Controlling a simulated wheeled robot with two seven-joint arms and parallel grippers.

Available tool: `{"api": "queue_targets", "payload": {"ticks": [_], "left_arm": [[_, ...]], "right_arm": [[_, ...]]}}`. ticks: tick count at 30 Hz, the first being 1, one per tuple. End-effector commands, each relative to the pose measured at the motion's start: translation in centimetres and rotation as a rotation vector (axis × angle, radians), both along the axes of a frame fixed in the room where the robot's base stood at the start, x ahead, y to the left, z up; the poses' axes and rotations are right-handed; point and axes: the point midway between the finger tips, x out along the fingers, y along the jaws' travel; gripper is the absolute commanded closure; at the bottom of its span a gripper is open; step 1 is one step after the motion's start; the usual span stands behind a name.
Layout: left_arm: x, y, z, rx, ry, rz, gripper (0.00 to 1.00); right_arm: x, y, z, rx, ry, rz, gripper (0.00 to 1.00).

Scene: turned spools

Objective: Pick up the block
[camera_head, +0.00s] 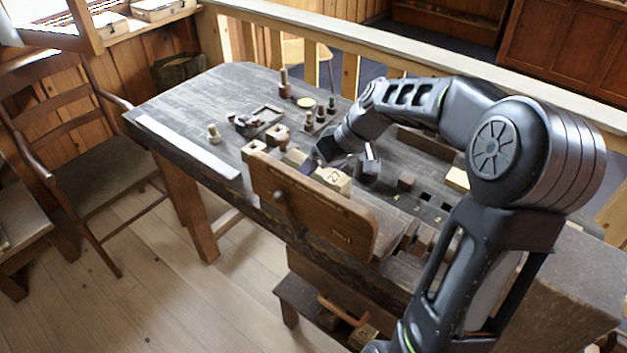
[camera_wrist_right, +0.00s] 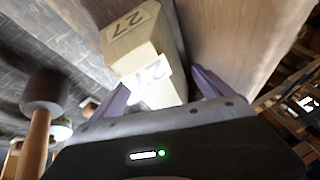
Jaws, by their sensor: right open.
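The block is pale yellow wood with "27" on its faces. In the head view the block (camera_head: 333,180) rests on the dark workbench behind an upright board. My right gripper (camera_head: 338,163) is just behind and above it. In the right wrist view the block (camera_wrist_right: 135,40) lies ahead, and its near end reaches between the two spread purple fingers of the right gripper (camera_wrist_right: 160,82). The gripper is open; I cannot tell whether either finger touches the block. My left gripper is not in view.
The brown board (camera_head: 315,208) of the bench vise stands close in front of the block. Small blocks and turned spools (camera_head: 214,134) lie to the left. A mallet-like tool (camera_wrist_right: 42,105) shows left in the wrist view. The bench's far left is mostly clear.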

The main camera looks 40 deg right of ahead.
Motion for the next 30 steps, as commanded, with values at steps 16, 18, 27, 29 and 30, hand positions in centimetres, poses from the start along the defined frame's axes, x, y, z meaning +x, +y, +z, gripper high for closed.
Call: {"api": "queue_targets", "payload": {"ticks": [16,18,27,29,30], "left_arm": [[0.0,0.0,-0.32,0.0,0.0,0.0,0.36],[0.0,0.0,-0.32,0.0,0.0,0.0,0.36],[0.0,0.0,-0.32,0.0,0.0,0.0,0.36],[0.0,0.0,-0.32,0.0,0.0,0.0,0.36],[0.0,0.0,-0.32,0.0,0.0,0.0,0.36]], "right_arm": [[-0.01,0.0,-0.2,0.0,0.0,0.0,0.35],[-0.01,0.0,-0.2,0.0,0.0,0.0,0.4],[0.0,-0.03,-0.21,-0.001,0.0,0.0,0.65],[0.0,-0.04,-0.21,-0.001,0.0,0.0,0.7],[0.0,-0.04,-0.21,-0.001,0.0,0.0,0.73]]}}
